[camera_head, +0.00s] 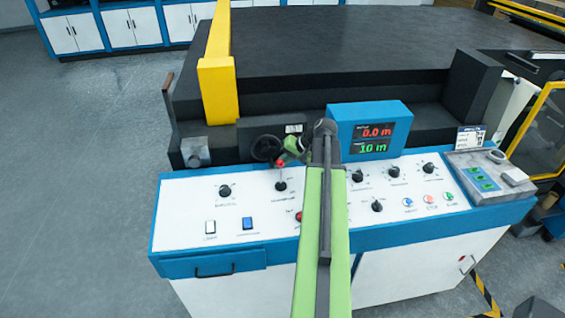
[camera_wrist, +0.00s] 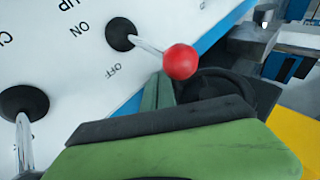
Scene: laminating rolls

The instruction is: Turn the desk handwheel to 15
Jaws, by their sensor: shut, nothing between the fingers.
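The black handwheel (camera_head: 265,148) stands at the back edge of the white control desk, left of centre. In the wrist view the dark round handwheel (camera_wrist: 222,84) is partly hidden behind my gripper. My gripper (camera_head: 287,157) is shut and empty, just right of the wheel in the head view. I cannot tell whether it touches the wheel. In the wrist view my gripper (camera_wrist: 160,93) lies beside the red ball of a lever. The blue display box (camera_head: 369,130) shows 0.0 m in red above 10 m in green.
A lever with a red ball (camera_head: 281,164) stands close in front of the handwheel, its base marked ON and OFF in the wrist view. Several black knobs and coloured buttons cover the desk (camera_head: 180,222). A yellow post (camera_head: 217,90) rises behind. Open floor lies left.

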